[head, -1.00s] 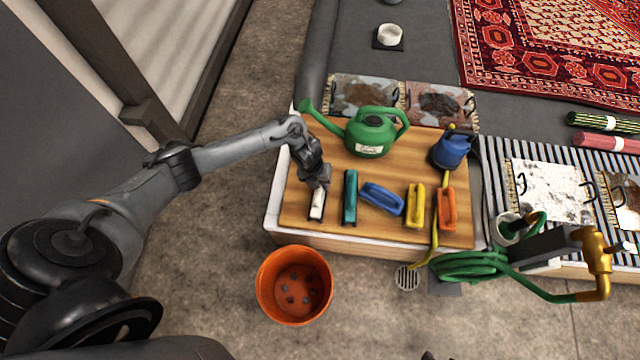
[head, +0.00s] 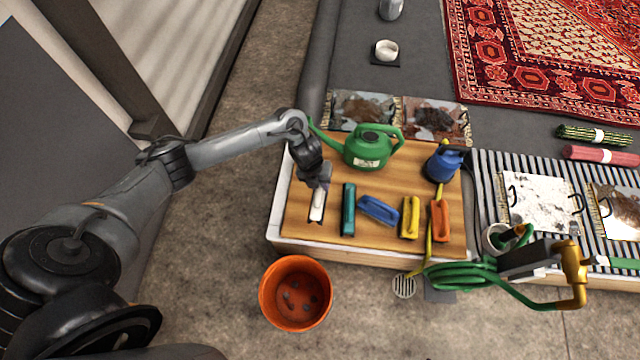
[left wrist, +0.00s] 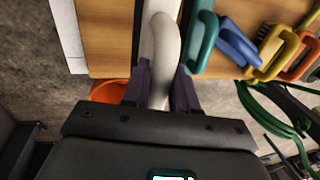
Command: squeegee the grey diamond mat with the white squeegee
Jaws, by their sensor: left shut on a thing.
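The white squeegee (head: 317,205) is at the left front of the wooden board, left of the teal brush. My left gripper (head: 318,182) is above it, shut on its handle. In the left wrist view the white handle (left wrist: 163,45) runs between the two dark fingers (left wrist: 160,82). I cannot tell whether the squeegee touches the board. A greyish mat (head: 358,108) with a brown dirt patch lies behind the board at the left; it seems to be the grey diamond mat, but its pattern is too small to make out. My right gripper is not in view.
On the wooden board (head: 300,222) stand a teal brush (head: 348,210), blue, yellow and orange brushes, a green watering can (head: 367,150) and a blue can (head: 444,163). A reddish dirty mat (head: 437,119) adjoins the grey one. An orange pot (head: 295,293) stands in front.

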